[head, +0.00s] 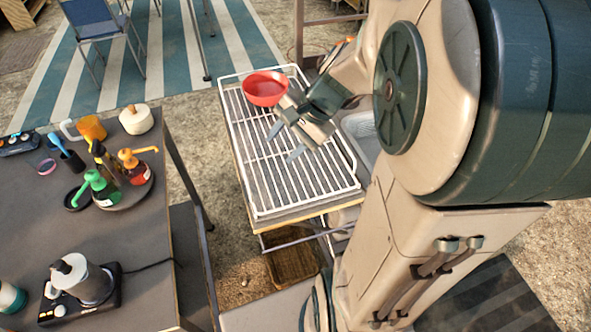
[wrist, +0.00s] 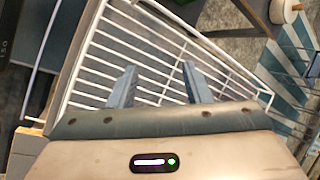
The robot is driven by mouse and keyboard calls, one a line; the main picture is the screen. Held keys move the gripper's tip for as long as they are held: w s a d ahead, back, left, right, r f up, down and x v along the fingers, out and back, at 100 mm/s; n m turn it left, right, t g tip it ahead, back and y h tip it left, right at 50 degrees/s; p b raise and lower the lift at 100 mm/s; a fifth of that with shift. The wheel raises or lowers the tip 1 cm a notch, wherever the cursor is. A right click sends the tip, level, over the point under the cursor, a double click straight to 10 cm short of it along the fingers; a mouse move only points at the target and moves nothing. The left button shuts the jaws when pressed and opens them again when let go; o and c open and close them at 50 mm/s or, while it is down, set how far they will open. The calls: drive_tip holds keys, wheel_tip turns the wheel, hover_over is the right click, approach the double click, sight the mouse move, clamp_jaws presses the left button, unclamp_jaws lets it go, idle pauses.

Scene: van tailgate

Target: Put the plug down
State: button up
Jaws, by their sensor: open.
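My gripper (head: 285,142) is open over the white wire rack (head: 262,213), with nothing seen between its fingers. In the wrist view my gripper (wrist: 159,72) also shows two spread, empty fingers, with the bars of the wire rack (wrist: 108,52) beyond them. I cannot make out a plug in either view. A red bowl (head: 265,90) sits at the far end of the rack, a little beyond and left of my gripper.
A dark table (head: 140,232) on the left holds a moka pot (head: 88,282) on a black hotplate (head: 60,312), several pump bottles, an orange mug (head: 91,128) and a cream lidded pot (head: 136,119). A blue chair (head: 95,22) stands on a striped mat behind. The rack's near half is clear.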

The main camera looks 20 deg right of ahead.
drive_tip(key=s+a+r+n+h, duration=0.1)
drive_tip(key=s+n+h, duration=0.4)
drive_tip(key=s+n, duration=0.4)
drive_tip(key=shift+a+r+n, duration=0.15)
drive_tip(key=shift+r+n, duration=0.15)
drive_tip(key=shift+n, duration=0.9)
drive_tip(key=shift+s, duration=0.1)
